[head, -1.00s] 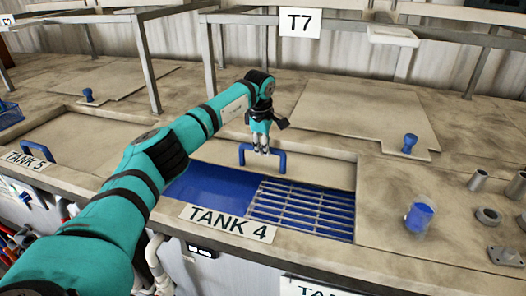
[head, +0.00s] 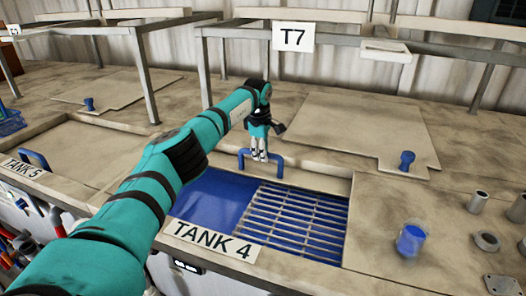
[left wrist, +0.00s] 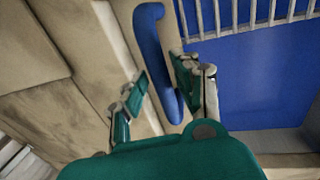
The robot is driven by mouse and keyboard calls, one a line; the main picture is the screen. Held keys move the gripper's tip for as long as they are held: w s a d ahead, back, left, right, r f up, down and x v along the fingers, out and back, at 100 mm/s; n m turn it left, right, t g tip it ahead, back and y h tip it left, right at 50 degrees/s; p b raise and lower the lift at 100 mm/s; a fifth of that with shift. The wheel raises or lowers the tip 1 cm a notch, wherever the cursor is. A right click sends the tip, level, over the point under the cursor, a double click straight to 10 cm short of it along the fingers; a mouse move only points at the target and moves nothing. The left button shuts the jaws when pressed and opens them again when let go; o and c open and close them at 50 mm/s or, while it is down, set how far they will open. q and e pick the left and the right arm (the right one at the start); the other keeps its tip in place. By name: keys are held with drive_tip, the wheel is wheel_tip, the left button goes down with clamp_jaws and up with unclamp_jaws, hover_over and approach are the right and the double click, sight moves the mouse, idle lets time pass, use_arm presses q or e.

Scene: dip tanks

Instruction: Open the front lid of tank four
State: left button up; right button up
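The front lid of tank four (head: 312,178) is a beige panel with a blue U-shaped handle (head: 279,163). It lies flat behind a wide opening above the Tank 4 sign (head: 212,240), with the blue tank inside and a metal grate (head: 292,222) showing. My left gripper (head: 260,156) points down at the handle. In the left wrist view the handle (left wrist: 152,50) runs between the two spread fingers of the gripper (left wrist: 160,88), closer to the right finger. The fingers are open around it, not clamped. My right gripper is in no view.
A rear lid (head: 350,125) with a blue knob (head: 407,160) lies behind. A blue cup (head: 411,240) and several metal parts sit at the right. Tank five's handle (head: 34,158) is at the left.

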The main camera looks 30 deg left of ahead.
use_arm(q)
drive_tip(key=shift+o, duration=0.9)
drive_tip(key=shift+s, duration=0.1)
wheel_tip(320, 180, up, 12)
drive_tip(key=s, duration=0.2)
drive_tip(key=shift+s+d, duration=0.15)
drive_tip(key=shift+d, duration=0.15)
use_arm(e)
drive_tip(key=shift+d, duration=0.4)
use_arm(q)
drive_tip(key=shift+f, duration=0.1)
